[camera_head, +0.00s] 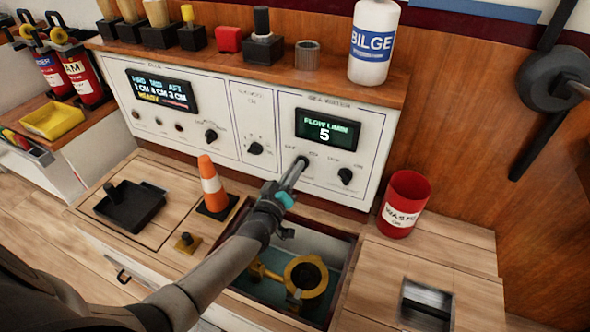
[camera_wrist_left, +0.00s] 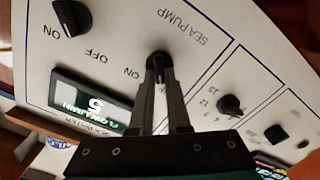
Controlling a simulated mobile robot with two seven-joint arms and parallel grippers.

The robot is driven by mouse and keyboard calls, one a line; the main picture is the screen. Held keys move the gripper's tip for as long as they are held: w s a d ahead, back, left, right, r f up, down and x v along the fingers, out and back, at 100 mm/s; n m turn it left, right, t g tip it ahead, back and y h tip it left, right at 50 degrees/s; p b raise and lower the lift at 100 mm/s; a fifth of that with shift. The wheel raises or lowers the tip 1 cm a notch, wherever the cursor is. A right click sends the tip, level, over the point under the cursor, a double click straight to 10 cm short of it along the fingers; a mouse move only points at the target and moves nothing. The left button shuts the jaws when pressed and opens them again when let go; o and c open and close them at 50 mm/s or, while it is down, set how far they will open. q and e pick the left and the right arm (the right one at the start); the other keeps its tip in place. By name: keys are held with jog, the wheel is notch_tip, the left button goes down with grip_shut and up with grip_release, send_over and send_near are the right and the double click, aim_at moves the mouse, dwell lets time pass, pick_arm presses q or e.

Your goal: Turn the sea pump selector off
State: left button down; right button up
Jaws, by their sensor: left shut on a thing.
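The sea pump selector is a black knob on the white panel (camera_head: 232,92), under the label "SEA PUMP"; it shows in the left wrist view (camera_wrist_left: 159,62). My left gripper (camera_head: 301,162) reaches the panel below the flow display and hides the selector in the head view. In the left wrist view, its fingers (camera_wrist_left: 160,78) are shut on the selector, one on each side. ON and OFF labels stand around there, but I cannot tell which one the selector points to. The flow display (camera_head: 328,127) reads 5. My right gripper is not in view.
Another black knob (camera_head: 345,176) sits right of my gripper; a middle knob (camera_head: 256,149) sits left. An orange cone (camera_head: 212,186), a red waste bin (camera_head: 403,204) and an open hatch with a yellow fitting (camera_head: 304,277) lie below. A bilge bottle (camera_head: 374,40) stands above.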

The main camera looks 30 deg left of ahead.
pick_arm(q)
jog(key=shift+f+n, duration=0.1)
jog(key=shift+n, duration=0.3)
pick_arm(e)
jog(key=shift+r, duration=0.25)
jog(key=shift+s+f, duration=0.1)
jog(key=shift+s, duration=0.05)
pick_arm(q)
jog(key=c, duration=0.9)
grip_release()
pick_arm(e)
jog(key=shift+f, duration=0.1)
pick_arm(q)
jog(key=shift+s+d+p, duration=0.2)
jog(key=shift+s+p, duration=1.2)
jog(key=shift+s, duration=2.45)
jog(key=shift+s+d+p, duration=0.2)
jog(key=shift+s+p, duration=1.15)
jog(key=shift+s, duration=2.45)
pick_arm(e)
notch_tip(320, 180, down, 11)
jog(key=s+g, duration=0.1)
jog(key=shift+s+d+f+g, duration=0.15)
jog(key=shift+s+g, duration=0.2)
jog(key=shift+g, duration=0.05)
